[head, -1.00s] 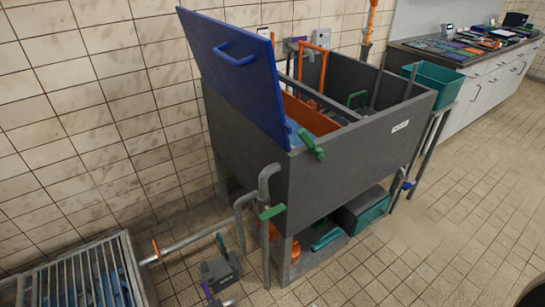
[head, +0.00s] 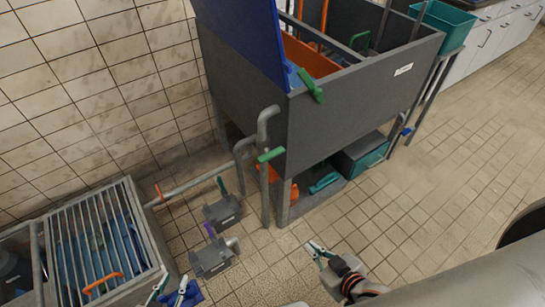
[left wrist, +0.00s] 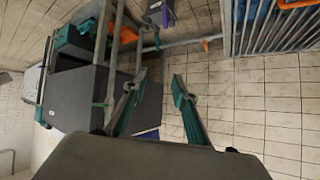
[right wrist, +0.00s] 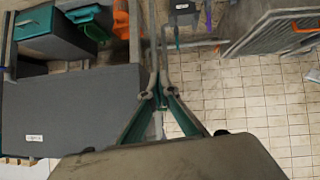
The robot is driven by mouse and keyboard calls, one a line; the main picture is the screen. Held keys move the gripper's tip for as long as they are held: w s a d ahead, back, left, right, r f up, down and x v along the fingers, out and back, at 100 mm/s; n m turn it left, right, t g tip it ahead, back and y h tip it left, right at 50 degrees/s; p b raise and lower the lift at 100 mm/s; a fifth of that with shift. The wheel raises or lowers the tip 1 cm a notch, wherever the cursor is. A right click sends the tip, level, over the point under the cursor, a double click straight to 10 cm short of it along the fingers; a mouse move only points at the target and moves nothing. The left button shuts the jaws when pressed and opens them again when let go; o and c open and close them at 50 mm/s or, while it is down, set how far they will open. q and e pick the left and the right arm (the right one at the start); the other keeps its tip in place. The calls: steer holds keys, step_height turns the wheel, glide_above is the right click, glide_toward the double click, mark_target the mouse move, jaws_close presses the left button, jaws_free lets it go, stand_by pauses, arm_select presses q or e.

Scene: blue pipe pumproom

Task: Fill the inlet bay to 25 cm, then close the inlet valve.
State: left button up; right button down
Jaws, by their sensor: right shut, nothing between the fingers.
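The grey tank (head: 345,115) stands on legs with its blue lid (head: 240,40) raised; several bays show inside, water level unreadable. A green lever (head: 311,86) is on the tank's front corner. Another green lever (head: 270,155) is on the standing pipe (head: 264,190); a third (head: 222,187) is on the low pipe. I cannot tell which is the inlet valve. My right gripper (head: 318,248) is shut and empty over the floor before the tank.
A grated basin (head: 60,250) with an orange handle (head: 103,284) is at the lower left. Two grey boxes (head: 222,211) (head: 212,258) sit on the floor between basin and tank. A teal bin (head: 443,24) stands beside the tank.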

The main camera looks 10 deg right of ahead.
mark_target(274, 156)
stand_by(0.3)
